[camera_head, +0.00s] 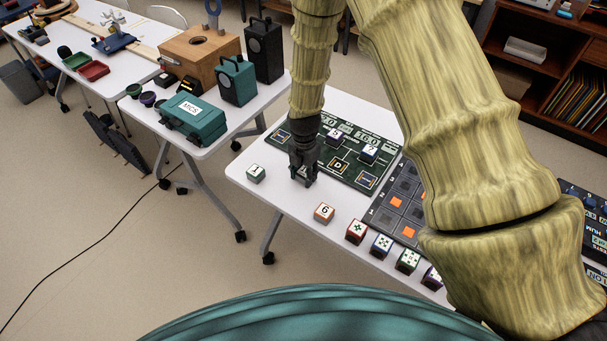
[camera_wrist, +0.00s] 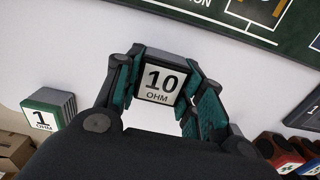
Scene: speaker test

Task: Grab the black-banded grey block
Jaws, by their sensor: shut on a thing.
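The black-banded grey block (camera_wrist: 160,85), with a white face reading "10 OHM", sits between the two fingers of my gripper (camera_wrist: 161,72) in the wrist view. The fingers press on its left and right sides. In the head view my gripper (camera_head: 303,178) points down over the white table, in front of the dark green board; the block is mostly hidden there by the fingers. I cannot tell whether the block touches the table.
A green-banded "1 OHM" block (camera_wrist: 45,115) stands to the left, also in the head view (camera_head: 256,174). The dark green board (camera_head: 345,158) lies behind my gripper. A red-orange "6" block (camera_head: 324,213) and several marked cubes (camera_head: 381,246) line the front edge.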

